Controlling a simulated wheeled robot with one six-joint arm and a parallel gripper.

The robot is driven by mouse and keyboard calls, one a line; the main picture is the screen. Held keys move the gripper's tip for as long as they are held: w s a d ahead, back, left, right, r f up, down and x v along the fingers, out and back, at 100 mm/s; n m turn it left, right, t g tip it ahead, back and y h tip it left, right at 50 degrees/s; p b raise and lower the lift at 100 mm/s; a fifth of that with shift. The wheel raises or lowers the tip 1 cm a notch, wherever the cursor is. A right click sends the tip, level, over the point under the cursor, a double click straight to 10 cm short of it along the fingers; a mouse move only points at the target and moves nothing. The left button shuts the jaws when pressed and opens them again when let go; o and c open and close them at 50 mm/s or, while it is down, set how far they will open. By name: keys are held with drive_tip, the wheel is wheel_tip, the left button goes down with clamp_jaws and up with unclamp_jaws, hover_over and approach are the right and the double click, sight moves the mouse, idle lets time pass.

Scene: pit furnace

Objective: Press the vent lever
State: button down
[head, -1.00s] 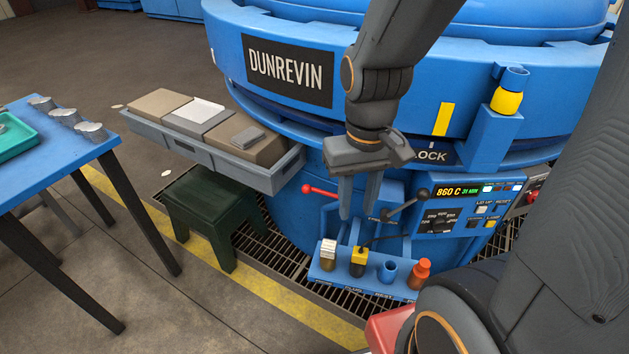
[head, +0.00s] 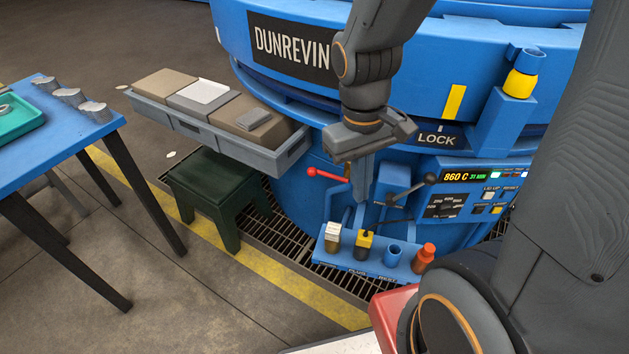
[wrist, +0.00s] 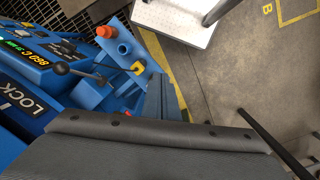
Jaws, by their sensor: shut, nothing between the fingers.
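Two levers stand on the front of the blue furnace. One has a red knob (head: 311,172) and sits left of my gripper; the other has a black knob (head: 430,178) and sits to the right. I cannot read a label that tells which is the vent lever. My gripper (head: 361,200) is shut and empty, pointing down in front of the furnace between the two knobs. Its fingers hide part of the lever mounts. The wrist view shows the black-knobbed lever (wrist: 62,69) to the left of my fingers (wrist: 165,95). The red knob does not show there.
A blue shelf (head: 345,259) below my gripper holds small items, including an orange-red bottle (head: 425,258). A control panel (head: 462,200) is at the right. A grey tray (head: 283,160), a green stool (head: 212,190) and a blue table (head: 50,150) are left.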

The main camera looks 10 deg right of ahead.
drive_tip(key=w+a+f+n+t+h+b, duration=0.1)
drive_tip(key=w+a+f+n+t+h, duration=0.1)
drive_tip(key=w+f+n, duration=0.4)
drive_tip(key=w+a+f+n+t+h+b, duration=0.1)
drive_tip(key=w+a+f+n+h, duration=0.3)
drive_tip(key=f+n, duration=0.4)
drive_tip(key=w+a+f+n+t+h+b, duration=0.1)
drive_tip(key=w+a+f+n+t+h, duration=0.2)
drive_tip(key=w+n, duration=0.5)
wheel_tip(320, 180, down, 4)
drive_tip(key=a+n+t, duration=0.1)
drive_tip(key=a+n, duration=0.1)
drive_tip(key=n, duration=0.5)
drive_tip(key=shift+w+a, duration=0.15)
drive_tip(key=shift+r, duration=0.1)
drive_tip(key=w+d+f+p, duration=0.2)
drive_tip(key=w+d, duration=0.4)
drive_tip(key=shift+w+d, duration=0.25)
drive_tip(key=shift+w, duration=0.05)
drive_tip(key=shift+w+r, duration=0.1)
